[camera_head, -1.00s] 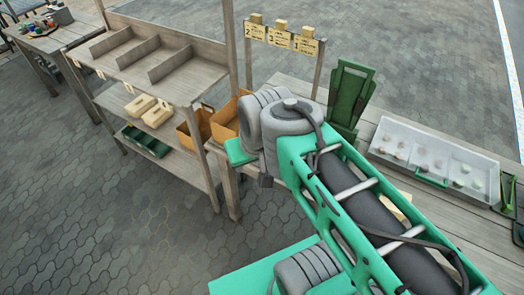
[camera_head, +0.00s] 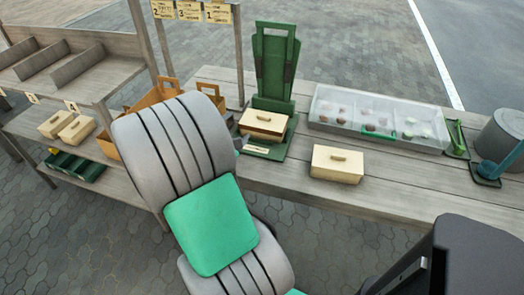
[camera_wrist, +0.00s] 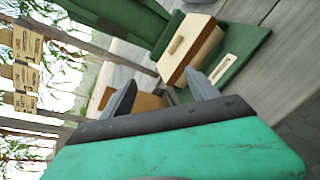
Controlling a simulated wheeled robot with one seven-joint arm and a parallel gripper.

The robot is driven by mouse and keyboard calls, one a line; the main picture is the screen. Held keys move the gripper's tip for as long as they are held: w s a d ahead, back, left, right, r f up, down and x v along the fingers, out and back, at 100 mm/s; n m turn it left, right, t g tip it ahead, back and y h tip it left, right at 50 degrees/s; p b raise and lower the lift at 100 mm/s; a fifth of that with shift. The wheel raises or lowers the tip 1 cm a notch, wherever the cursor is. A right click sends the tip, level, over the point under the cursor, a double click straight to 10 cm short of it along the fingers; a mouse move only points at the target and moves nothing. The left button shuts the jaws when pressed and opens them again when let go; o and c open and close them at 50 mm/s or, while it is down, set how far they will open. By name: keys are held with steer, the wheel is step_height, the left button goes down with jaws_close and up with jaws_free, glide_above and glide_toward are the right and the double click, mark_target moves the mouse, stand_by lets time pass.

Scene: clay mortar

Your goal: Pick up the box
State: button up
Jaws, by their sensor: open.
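In the wrist view the box on the stand (camera_wrist: 194,48) is tilted by the camera angle, beyond my gripper's fingers. My gripper (camera_wrist: 160,91) is open, and nothing shows held between its fingers. The right finger overlaps the box's lower edge in that view; I cannot tell whether they touch. In the head view my arm mostly hides the gripper.
A clear-lidded tray (camera_head: 380,118) holds several small pieces at the back right. A grey pot (camera_head: 500,135) stands at the far right. Brown carriers (camera_head: 155,95) are behind my arm. Table around the all-cream box is bare.

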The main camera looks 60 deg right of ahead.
mark_target(263, 117)
steer(key=s+d+f+n+h+b, duration=0.1)
steer(key=n, duration=0.1)
steer(key=s+d+f+n+h, duration=0.1)
steer(key=f+n, duration=0.1)
steer(key=n, duration=0.1)
steer(key=s+d+f+n+b, duration=0.1)
steer(key=s+d+f+n, duration=0.1)
steer(key=shift+n+h+b, duration=0.3)
steer(key=shift+h+b, duration=0.05)
steer(key=shift+h, duration=0.05)
steer(key=shift+d+r+n+t, duration=0.1)
steer(key=shift+d+n+t, duration=0.25)
steer(key=shift+n, duration=0.45)
steer(key=d, duration=0.4)
steer(key=w+d+p, duration=0.1)
steer(key=d, duration=0.2)
steer(key=shift+d+r, duration=0.1)
steer(key=shift+r, duration=0.05)
steer(key=shift+c, duration=0.3)
jaws_close()
